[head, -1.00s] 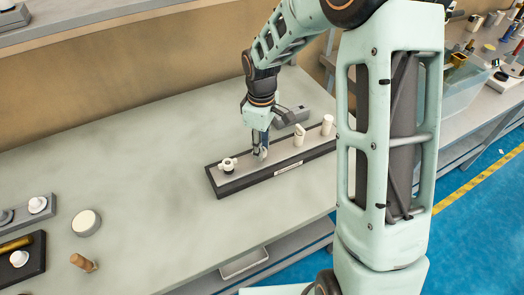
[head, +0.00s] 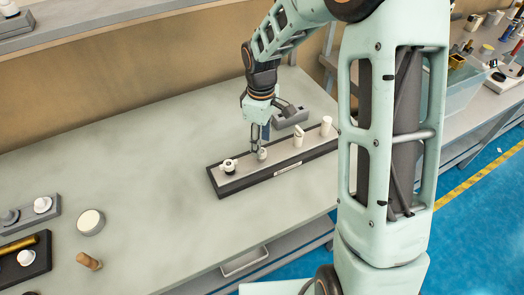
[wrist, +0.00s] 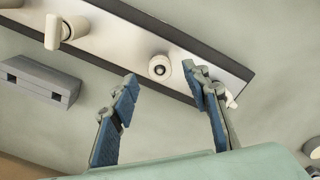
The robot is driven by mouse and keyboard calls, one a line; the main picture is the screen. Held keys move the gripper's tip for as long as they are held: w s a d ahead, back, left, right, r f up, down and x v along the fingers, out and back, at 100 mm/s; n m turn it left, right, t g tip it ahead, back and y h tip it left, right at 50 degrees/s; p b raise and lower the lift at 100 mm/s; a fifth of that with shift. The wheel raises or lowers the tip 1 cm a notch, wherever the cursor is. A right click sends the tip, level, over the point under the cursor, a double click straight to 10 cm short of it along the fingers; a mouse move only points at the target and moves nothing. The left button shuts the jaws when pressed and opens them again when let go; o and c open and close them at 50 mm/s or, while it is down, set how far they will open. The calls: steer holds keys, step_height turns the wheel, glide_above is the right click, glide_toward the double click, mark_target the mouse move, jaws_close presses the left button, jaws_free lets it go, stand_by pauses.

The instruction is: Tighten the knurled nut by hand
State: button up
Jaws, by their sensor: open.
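A small round pale fitting with a dark centre, which looks like the knurled nut (head: 262,154), stands on the grey top of the long fixture. In the wrist view the nut (wrist: 158,68) shows from above, its knurling too small to make out. My gripper (head: 259,147) is open, pointing down just above it. In the wrist view my gripper's (wrist: 160,74) blue-padded fingers are spread to either side of the nut with gaps, and nothing is held. I cannot tell the exact height of the fingertips over it.
The dark-edged fixture (head: 240,184) also carries a white winged piece (head: 229,165) at left, a lever (head: 298,135) and a white cylinder (head: 326,126) at right. A grey block (head: 291,117) stands behind. The table front is clear; a round cap (head: 90,222) and wooden peg (head: 88,261) lie left.

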steer(key=shift+r, duration=0.1)
steer(key=shift+r+p, duration=1.15)
steer(key=shift+r, duration=0.3)
